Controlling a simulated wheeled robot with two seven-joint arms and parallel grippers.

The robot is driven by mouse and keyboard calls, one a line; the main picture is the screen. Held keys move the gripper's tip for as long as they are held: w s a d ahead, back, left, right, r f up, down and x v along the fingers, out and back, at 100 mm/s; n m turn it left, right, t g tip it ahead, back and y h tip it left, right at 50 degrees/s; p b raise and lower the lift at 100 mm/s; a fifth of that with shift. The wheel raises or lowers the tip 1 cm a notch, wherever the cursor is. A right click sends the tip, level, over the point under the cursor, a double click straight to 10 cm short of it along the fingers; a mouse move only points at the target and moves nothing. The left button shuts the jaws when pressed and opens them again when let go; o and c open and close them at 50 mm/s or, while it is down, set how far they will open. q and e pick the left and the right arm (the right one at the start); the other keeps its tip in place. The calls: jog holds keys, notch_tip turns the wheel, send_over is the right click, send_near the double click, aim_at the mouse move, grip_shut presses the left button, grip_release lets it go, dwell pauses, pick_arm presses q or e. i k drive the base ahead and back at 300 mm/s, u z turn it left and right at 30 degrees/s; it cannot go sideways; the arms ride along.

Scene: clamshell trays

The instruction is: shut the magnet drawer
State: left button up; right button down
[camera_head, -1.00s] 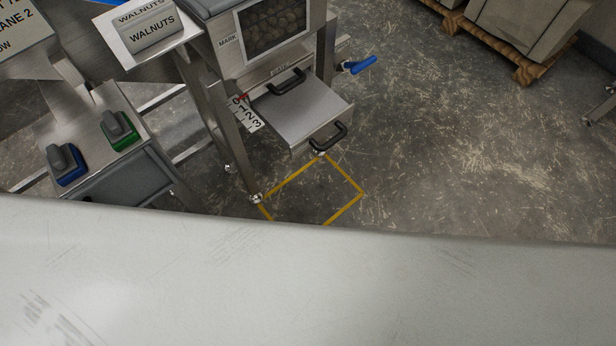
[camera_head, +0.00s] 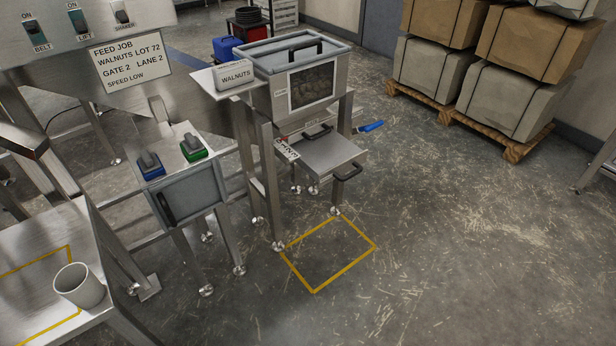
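Under the steel walnut hopper (camera_head: 283,95), a flat metal drawer (camera_head: 335,155) stands out at the front. It has a black bar handle (camera_head: 347,172) on its front end. A second black handle (camera_head: 317,131) sits farther back, just under the hopper window. I take the projecting part to be the magnet drawer, but no readable label confirms it. A numbered strip (camera_head: 287,150) runs at its left side. Neither of my grippers shows in the head view.
A blue lever (camera_head: 369,127) sticks out right of the hopper. A yellow floor square (camera_head: 315,291) lies in front. Loaded pallets (camera_head: 470,120) stand behind right. The right floor is clear.

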aim_at(326, 159)
jog(key=u, duration=0.45)
jog(key=i, duration=1.05)
jog(key=z, duration=0.45)
